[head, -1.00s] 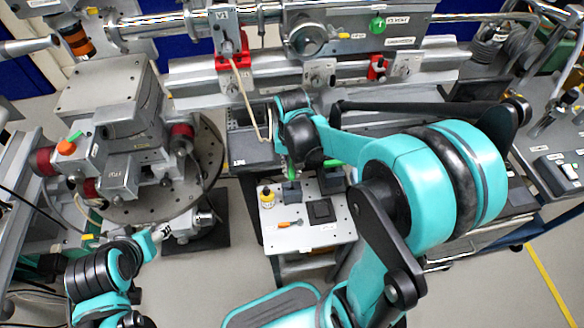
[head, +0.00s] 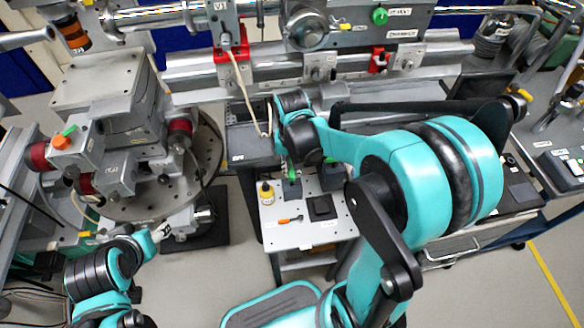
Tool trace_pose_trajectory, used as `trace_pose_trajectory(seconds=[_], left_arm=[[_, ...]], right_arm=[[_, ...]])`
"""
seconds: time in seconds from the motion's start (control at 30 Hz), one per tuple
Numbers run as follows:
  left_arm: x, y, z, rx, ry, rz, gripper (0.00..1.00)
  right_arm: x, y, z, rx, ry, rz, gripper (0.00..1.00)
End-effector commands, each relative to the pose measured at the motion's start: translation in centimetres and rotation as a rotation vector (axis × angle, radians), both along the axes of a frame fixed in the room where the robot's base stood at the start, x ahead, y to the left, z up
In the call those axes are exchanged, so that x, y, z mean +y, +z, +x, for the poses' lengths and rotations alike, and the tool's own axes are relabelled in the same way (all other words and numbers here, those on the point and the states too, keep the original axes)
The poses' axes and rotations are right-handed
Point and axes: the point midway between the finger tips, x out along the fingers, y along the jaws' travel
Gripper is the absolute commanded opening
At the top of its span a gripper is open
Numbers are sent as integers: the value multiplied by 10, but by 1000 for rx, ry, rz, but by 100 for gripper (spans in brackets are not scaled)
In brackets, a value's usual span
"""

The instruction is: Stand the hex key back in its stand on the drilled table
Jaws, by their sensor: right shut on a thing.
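The drilled table (head: 285,238) is a small pale tabletop in the lower middle of the head view. My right gripper (head: 290,163) hangs over its back edge, below the black and teal wrist, and is shut on a slim green thing (head: 291,172), which looks like the hex key. The green thing is roughly upright, just above or at a dark block (head: 292,190), which looks like the stand. I cannot tell whether it is in the block. The wrist hides much of the grip. My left gripper (head: 172,233) is at the lower left, away from the table; its jaws are too small to read.
A yellow bottle (head: 266,194), an orange-handled tool (head: 289,219) and a black square pad (head: 321,208) are on the drilled table. A round stage (head: 130,205) stands to the left. A steel beam pipe with red clamps (head: 232,70) runs behind.

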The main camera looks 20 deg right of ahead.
Motion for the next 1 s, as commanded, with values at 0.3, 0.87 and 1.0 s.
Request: trace_pose_trajectory(seconds=[0.3,0.87,1.0], left_arm=[[0,-12,0,0,0,0,60],[0,-29,0,0,0,0,60],[0,-28,0,0,0,0,60]], right_arm=[[0,-15,0,0,0,0,0],[0,-36,0,0,0,0,0],[0,-35,0,0,0,0,0]])
